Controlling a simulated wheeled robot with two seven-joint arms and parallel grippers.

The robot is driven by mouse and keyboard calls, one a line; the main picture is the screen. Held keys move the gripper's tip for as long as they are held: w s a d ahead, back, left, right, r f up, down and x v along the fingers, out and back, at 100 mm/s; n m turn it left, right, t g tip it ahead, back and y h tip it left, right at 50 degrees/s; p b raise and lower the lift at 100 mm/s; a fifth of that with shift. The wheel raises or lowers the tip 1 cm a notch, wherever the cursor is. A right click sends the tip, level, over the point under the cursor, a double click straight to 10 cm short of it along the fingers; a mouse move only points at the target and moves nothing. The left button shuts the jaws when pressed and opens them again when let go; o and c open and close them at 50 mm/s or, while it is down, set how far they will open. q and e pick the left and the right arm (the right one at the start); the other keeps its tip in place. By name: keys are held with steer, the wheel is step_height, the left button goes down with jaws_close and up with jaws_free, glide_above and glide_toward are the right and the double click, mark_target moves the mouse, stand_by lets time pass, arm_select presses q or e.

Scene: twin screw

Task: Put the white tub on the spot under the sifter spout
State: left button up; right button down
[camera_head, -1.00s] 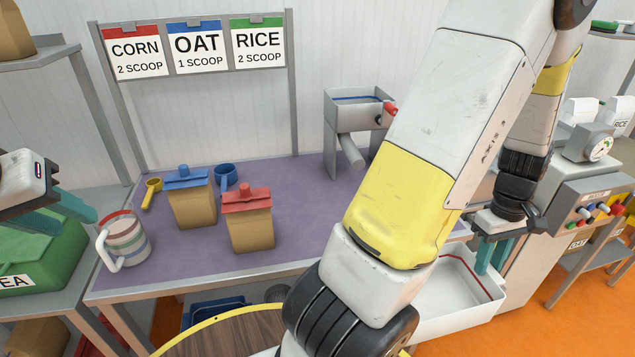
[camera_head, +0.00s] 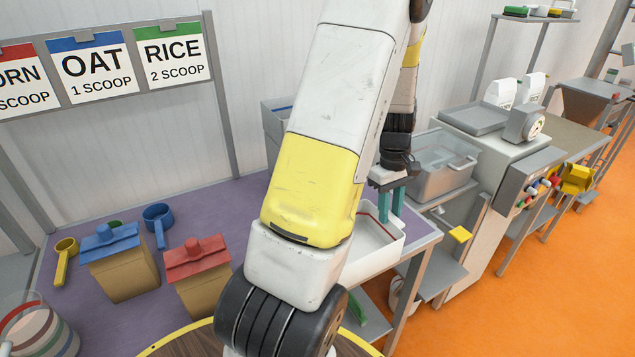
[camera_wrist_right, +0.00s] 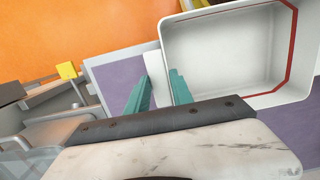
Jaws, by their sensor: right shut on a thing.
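The white tub (camera_head: 365,254), an open shallow box with a red line inside, is at the right end of the purple-topped table, partly behind my right arm. My right gripper (camera_head: 391,207) is shut on the tub's wall. In the right wrist view, the teal fingers (camera_wrist_right: 157,92) pinch the wall at one side of the tub (camera_wrist_right: 225,55), which is empty. I cannot tell whether the tub touches the table. The grey sifter (camera_head: 274,122) is mostly hidden behind my right arm; its spout and the spot below are hidden. My left gripper is out of view.
Blue-lidded (camera_head: 121,268) and red-lidded (camera_head: 200,280) tan containers stand on the table's left part, with yellow (camera_head: 63,262) and blue (camera_head: 158,219) scoops. A clear-walled bin (camera_head: 442,166) and a scale (camera_head: 524,122) stand to the right.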

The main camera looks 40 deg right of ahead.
steer(key=w+d+f, duration=0.1)
steer(key=w+d, duration=0.1)
steer(key=w, duration=0.7)
steer(key=shift+w+d+f, duration=0.25)
steer(key=shift+w, duration=0.1)
steer(key=c, duration=1.1)
jaws_free()
steer(key=shift+f, duration=0.1)
steer(key=r, duration=0.4)
steer(key=w+r, duration=0.1)
steer(key=r, duration=0.7)
steer(key=shift+w+d+r, duration=0.1)
steer(key=shift+w+d, duration=0.1)
